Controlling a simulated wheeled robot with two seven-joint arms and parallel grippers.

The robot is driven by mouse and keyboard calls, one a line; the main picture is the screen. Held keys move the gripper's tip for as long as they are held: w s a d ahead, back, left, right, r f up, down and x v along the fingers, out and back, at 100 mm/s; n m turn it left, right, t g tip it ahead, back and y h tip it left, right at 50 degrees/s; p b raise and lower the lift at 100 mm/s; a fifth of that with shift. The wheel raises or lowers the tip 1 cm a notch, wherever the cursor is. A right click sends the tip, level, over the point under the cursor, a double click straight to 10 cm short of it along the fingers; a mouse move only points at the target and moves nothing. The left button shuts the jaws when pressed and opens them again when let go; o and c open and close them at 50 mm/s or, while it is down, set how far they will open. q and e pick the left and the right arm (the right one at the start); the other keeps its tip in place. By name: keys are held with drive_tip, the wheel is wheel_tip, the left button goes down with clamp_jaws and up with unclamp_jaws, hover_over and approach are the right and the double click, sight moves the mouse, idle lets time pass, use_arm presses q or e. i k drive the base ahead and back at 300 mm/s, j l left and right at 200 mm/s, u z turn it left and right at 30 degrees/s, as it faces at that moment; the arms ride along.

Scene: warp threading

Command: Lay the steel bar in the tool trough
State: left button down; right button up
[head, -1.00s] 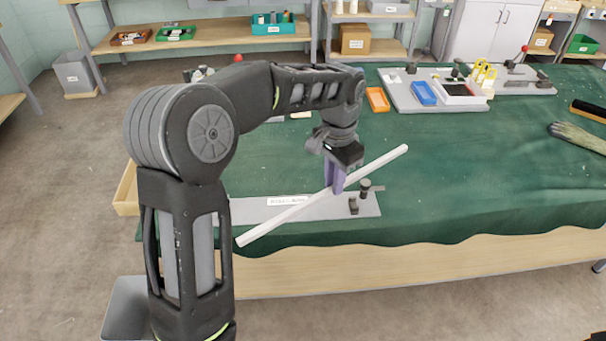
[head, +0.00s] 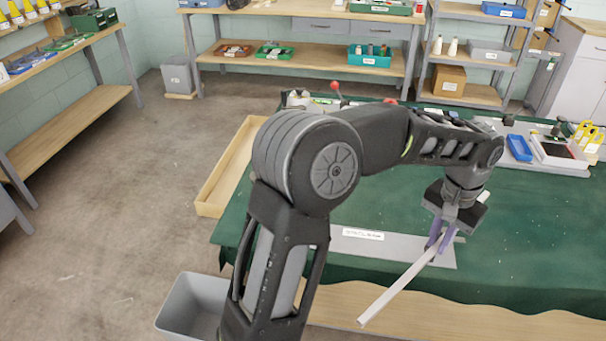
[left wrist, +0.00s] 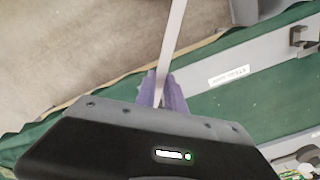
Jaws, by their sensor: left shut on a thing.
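The steel bar (head: 392,293) is a long, straight, pale rod. My left gripper (head: 440,240) is shut on it and holds it in the air above the front edge of the green-covered table. In the head view it slants from lower left to upper right, its far part partly behind the gripper. In the left wrist view the bar (left wrist: 175,45) runs up from between the purple fingers (left wrist: 160,95). A long, shallow wooden trough (head: 211,209), apparently the tool trough, lies along the table's left side, apart from the bar. My right gripper is out of view.
A grey plate with a label (head: 363,234) lies on the green tabletop (head: 530,250) near the gripper. A grey bin (head: 190,305) stands on the floor at lower left. A blue tray (head: 519,148) is at the back right. Open floor lies left of the trough.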

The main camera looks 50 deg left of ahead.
sight(241, 164)
drive_tip(key=k+j+z, duration=0.15)
drive_tip(key=k+j, duration=0.45)
drive_tip(key=j, duration=0.15)
drive_tip(key=k+j+z, duration=0.15)
drive_tip(key=k+j, duration=0.45)
drive_tip(key=k+j+z, duration=0.4)
drive_tip(key=k+j, duration=0.25)
drive_tip(key=j, duration=0.4)
drive_tip(key=k+j+z, duration=0.35)
drive_tip(key=k+j, duration=0.4)
drive_tip(key=j+z, duration=0.15)
drive_tip(key=j, duration=0.35)
drive_tip(key=j+z, duration=0.15)
drive_tip(key=j, duration=0.35)
drive_tip(key=k+j+z, duration=0.15)
drive_tip(key=j, duration=0.3)
drive_tip(key=j+z, duration=0.15)
drive_tip(key=j, duration=0.35)
drive_tip(key=k+j+z, duration=0.15)
drive_tip(key=j, duration=0.35)
drive_tip(key=i+j, duration=0.15)
drive_tip(key=j, duration=0.15)
drive_tip(key=i+j+z, duration=0.1)
drive_tip(key=i+j, duration=0.25)
drive_tip(key=j, duration=0.2)
drive_tip(key=z, duration=0.05)
